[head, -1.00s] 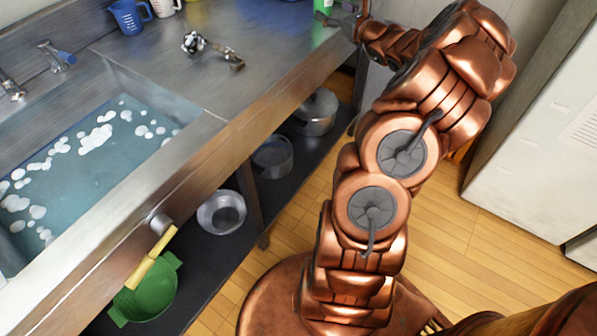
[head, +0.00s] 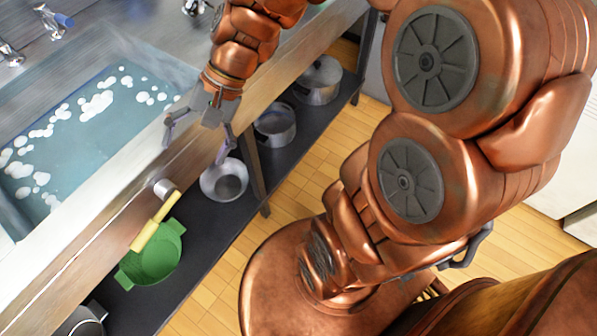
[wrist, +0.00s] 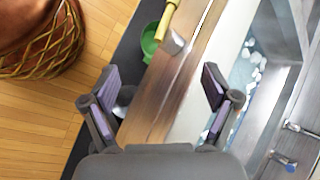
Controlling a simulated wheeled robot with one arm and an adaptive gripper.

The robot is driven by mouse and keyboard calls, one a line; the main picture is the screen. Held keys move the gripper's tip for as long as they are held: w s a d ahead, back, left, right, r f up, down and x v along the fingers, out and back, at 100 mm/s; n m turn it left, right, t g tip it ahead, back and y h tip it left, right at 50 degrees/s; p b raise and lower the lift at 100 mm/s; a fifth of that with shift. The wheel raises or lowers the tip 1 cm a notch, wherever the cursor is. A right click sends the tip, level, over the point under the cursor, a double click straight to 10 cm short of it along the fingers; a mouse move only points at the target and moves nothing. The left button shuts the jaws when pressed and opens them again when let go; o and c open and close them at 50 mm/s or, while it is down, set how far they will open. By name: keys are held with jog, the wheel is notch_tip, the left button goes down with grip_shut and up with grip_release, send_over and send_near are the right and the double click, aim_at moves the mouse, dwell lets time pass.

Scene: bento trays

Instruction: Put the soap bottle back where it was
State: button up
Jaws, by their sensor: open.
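My gripper (head: 195,146) is open and empty in the head view, above the front edge of the sink counter. In the wrist view its two fingers stand wide apart (wrist: 160,82), with the wooden counter edge below and between them. No soap bottle shows in either view now; the part of the counter where a green item stood earlier is outside the head frame or behind my arm.
The sink (head: 185,68) holds water with white foam. A tap with a blue handle (head: 55,18) stands behind it. Below are a green colander (head: 152,258), a metal bowl (head: 224,182) and pots (head: 318,80).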

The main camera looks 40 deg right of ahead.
jog(key=s+d+f+n+g+h, duration=0.1)
jog(key=s+d+f+n+h, duration=0.1)
jog(key=s, duration=0.6)
jog(key=s+d+f+n+g+h, duration=0.1)
jog(key=s+d+n+h, duration=0.3)
jog(key=s+d, duration=0.4)
jog(key=shift+f+n+g+h, duration=0.3)
jog(key=shift+f+n+h, duration=0.1)
jog(key=shift+h, duration=0.5)
notch_tip(320, 180, up, 15)
jog(key=t+p, duration=0.1)
jog(key=p, duration=1.3)
jog(key=shift+w+r, duration=0.15)
jog(key=shift+w, duration=0.3)
